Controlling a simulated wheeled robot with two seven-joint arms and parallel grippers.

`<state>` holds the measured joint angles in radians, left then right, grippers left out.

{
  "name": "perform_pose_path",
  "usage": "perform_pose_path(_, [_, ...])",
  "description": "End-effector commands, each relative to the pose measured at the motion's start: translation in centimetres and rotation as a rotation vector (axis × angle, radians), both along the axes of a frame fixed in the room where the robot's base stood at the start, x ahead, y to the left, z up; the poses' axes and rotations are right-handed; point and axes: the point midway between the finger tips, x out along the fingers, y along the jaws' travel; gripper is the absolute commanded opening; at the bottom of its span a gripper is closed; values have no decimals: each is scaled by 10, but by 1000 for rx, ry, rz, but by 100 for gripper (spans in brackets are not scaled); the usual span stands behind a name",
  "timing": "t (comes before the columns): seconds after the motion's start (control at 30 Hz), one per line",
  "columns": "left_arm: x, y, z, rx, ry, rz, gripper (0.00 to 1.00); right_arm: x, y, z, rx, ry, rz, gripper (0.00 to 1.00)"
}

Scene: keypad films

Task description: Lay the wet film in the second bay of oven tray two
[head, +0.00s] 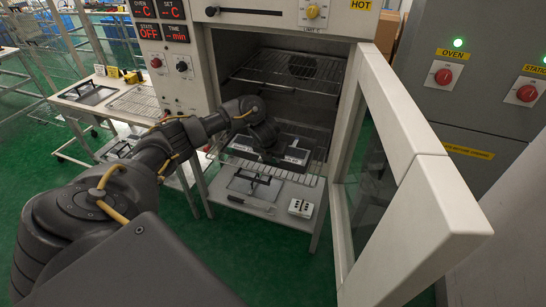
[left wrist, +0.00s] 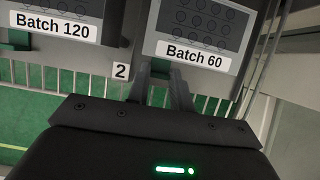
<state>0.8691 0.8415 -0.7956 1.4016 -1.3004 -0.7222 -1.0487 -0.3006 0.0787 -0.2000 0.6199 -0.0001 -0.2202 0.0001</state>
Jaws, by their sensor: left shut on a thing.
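The Batch 60 film (left wrist: 203,22) is a grey sheet with rows of round keys on a dark plate. It lies at the right of the oven tray, whose number tag 2 (left wrist: 121,71) shows in the left wrist view. The Batch 120 film (left wrist: 62,27) lies beside it on the left. My left gripper (left wrist: 162,76) is shut at the front edge of the Batch 60 plate, apparently on its green tab, which the fingers mostly hide. In the head view my left gripper (head: 269,150) is at the oven mouth, between the two white labels. Which film is wet cannot be told.
The oven door (head: 405,125) stands open on the right. An upper wire rack (head: 290,72) is above the tray. A shelf below holds a black-handled frame (head: 254,187), a small tool (head: 249,202) and a white block (head: 300,208). A bench (head: 88,92) stands left.

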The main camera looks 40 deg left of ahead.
Motion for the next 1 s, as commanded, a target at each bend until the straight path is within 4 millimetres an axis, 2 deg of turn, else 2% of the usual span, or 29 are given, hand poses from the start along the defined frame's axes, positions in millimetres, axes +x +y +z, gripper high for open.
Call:
perform_pose_path(0.27, [0,0,-2,0,0,0,1,1,0,-2,0,-1,0,36])
perform_pose_path(0.3, [0,0,-2,0,0,0,23,1,0,-2,0,-1,0,36])
perform_pose_path(0.5, [0,0,-2,0,0,0,47,1,0,-2,0,-1,0,36])
perform_pose_path(0.77, [-1,0,1,0,-1,-1,47,1,-1,-2,-1,-1,0,36])
perform_pose_path(0.87, [-3,-2,10,0,-3,-2,47,1,-1,-2,-1,-1,0,36])
perform_pose_path(0.97, [-10,-4,27,1,-5,-4,47,1,-1,-2,-2,-1,1,36])
perform_pose_path(1.0, [-13,-5,38,2,-6,-4,47,1,-1,4,-2,-1,1,36])
